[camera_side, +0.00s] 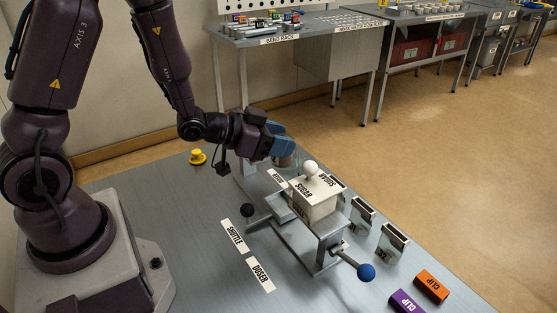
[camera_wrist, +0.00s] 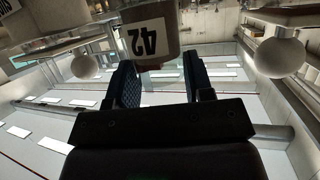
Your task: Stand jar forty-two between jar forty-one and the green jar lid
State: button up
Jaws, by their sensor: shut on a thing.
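My gripper (camera_side: 281,140) is shut on jar forty-two (camera_wrist: 150,38), whose white label reads 42 in the wrist view. There the jar sits between the two dark ridged fingers, and its upper end runs out of the picture. In the side view the blue fingers hold a greyish jar (camera_side: 286,157) beside the sugar box, above the bench; its label does not show there. I cannot make out jar forty-one or the green jar lid in either view.
A metal stand carries the white SUGAR box (camera_side: 315,197) with a round knob, close to my gripper. A blue-knobbed handle (camera_side: 365,272) juts toward the front. Orange (camera_side: 431,287) and purple (camera_side: 405,302) CLIP blocks lie front right. A yellow knob (camera_side: 198,156) stands back left.

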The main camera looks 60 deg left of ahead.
notch_tip(320, 180, up, 4)
jog(key=shift+r, duration=0.15)
jog(key=shift+w+a+r+n+y, duration=0.1)
jog(key=shift+a+r+n+y, duration=0.15)
jog(key=shift+a+y, duration=0.3)
jog(key=shift+w+a+n+y, duration=0.1)
jog(key=shift+a+n+y, duration=0.05)
jog(key=shift+n+y, duration=0.25)
jog(key=shift+w+d+r+n+y, duration=0.15)
jog(key=shift+d+n+y, duration=0.2)
jog(key=shift+n+y, duration=0.25)
jog(key=d, duration=0.2)
jog(key=shift+d+n, duration=0.25)
jog(key=shift+d, duration=0.05)
jog(key=a, duration=0.3)
jog(key=shift+a, duration=0.1)
jog(key=shift+a+m, duration=0.2)
jog(key=shift+m, duration=0.3)
jog(key=shift+m+h, duration=0.4)
jog(key=shift+h, duration=0.15)
jog(key=shift+s+d+f+m+h, duration=0.1)
jog(key=shift+s+d+m+h, duration=0.15)
jog(key=shift+d+h, duration=0.25)
jog(key=shift+s+d+f+m+h, duration=0.1)
jog(key=shift+d+m+h, duration=0.25)
jog(key=shift+h, duration=0.15)
notch_tip(320, 180, down, 18)
jog(key=shift+r, duration=0.2)
